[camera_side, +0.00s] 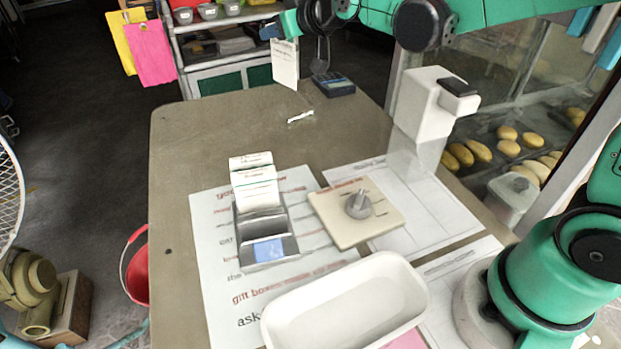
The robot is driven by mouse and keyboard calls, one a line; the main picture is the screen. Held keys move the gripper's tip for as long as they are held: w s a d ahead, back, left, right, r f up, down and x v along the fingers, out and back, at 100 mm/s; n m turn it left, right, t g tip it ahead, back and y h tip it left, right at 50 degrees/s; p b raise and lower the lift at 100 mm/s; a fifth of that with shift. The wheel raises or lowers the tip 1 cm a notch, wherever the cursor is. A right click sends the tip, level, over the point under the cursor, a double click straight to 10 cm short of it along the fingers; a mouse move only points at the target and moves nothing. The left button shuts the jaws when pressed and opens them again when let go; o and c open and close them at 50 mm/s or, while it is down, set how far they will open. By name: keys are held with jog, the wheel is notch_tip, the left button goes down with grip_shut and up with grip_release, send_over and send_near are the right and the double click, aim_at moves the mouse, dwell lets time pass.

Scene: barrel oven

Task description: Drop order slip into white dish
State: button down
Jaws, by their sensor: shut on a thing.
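The order slip (286,65) is a white upright sheet with faint printing at its top edge. It hangs in the air over the far part of the table. My gripper (283,36) is at the top of the picture, shut on the slip's upper edge; its fingertips are small and partly hidden. The white dish (278,325) is a rectangular tray with rounded corners at the near edge of the view, well below and nearer than the slip. Its visible inside looks empty.
A slip holder (267,250) with more white slips stands on a printed sheet (215,275). A beige plate with a grey knob (330,215), a white stand (415,120), a dark calculator (334,84) and a small white scrap (300,117) are on the table (190,140).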

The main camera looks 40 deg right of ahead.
notch_tip(320, 180, up, 4)
jog(key=shift+f, duration=0.15)
jog(key=shift+a, duration=0.15)
jog(key=s+a+f+n+g+y, duration=0.2)
jog(key=s+a+f+n+y, duration=0.1)
jog(key=s+a+n+y, duration=0.55)
jog(key=s+a+r+n+g+y, duration=0.1)
jog(key=s+a+r+n+g, duration=0.1)
jog(key=s+a+n+g, duration=0.45)
jog(key=s+a+r+n+g, duration=0.25)
jog(key=s+g, duration=0.35)
jog(key=s, duration=0.3)
jog(key=s+a+r+n+g+y, duration=0.1)
jog(key=s+a+n+g, duration=0.3)
jog(key=s+n+g, duration=0.3)
notch_tip(320, 180, down, 19)
jog(key=s+m+t, duration=0.1)
jog(key=shift+d, duration=0.25)
jog(key=shift+s, duration=0.1)
jog(key=c, duration=0.7)
grip_release()
jog(key=shift+o, duration=0.2)
